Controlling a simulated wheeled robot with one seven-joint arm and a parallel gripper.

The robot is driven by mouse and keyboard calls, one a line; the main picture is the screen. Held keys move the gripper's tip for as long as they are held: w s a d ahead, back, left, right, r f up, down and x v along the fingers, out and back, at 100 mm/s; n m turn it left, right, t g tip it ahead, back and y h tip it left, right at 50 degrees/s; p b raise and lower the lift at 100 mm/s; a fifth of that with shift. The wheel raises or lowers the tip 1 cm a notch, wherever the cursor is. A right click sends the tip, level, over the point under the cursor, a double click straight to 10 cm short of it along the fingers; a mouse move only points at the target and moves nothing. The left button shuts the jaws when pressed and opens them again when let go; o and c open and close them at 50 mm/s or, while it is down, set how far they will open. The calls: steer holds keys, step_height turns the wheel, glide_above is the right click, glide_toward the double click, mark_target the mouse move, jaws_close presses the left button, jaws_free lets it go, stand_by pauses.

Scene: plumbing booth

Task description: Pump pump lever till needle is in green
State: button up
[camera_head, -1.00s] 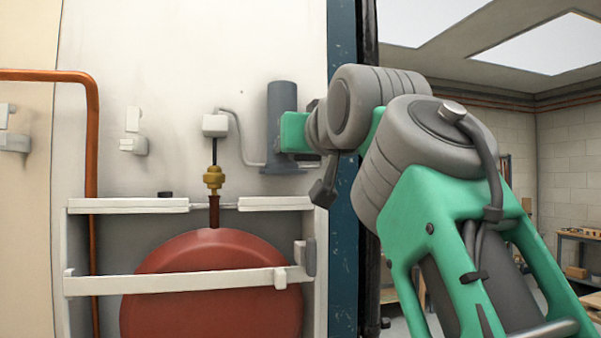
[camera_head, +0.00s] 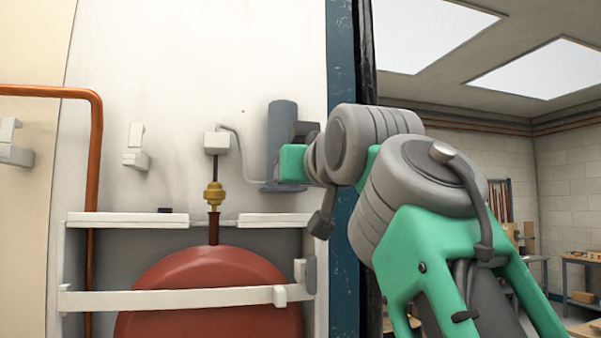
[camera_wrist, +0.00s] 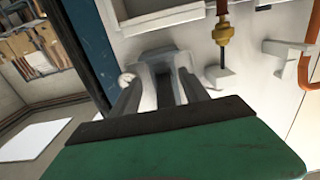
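The pump is a dark grey upright cylinder (camera_head: 281,135) on the white wall, with a grey hose at its lower left. My gripper (camera_wrist: 155,98) is at the pump. In the head view its green body (camera_head: 292,163) overlaps the pump's lower right side and its fingers are hidden. In the wrist view the two grey fingers stand apart, with a grey bar (camera_wrist: 165,92) between them and light gaps on both sides. I cannot tell whether this bar is the lever. A small round white dial (camera_wrist: 127,80) shows beside the left finger; its needle is too small to read.
A red tank (camera_head: 210,300) sits below behind a white rail (camera_head: 170,300), with a brass fitting (camera_head: 213,193) above it. A copper pipe (camera_head: 97,150) runs down the left. A blue post (camera_head: 342,60) stands just right of the pump.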

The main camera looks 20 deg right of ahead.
steer(key=shift+o, duration=0.6)
steer(key=shift+s+r, duration=0.15)
steer(key=s+b, duration=0.1)
steer(key=s, duration=0.6)
steer(key=shift+s+d+r, duration=0.15)
steer(key=shift+s+d, duration=0.2)
steer(key=shift+s, duration=0.05)
steer(key=shift+a, duration=0.1)
steer(key=shift+m, duration=0.3)
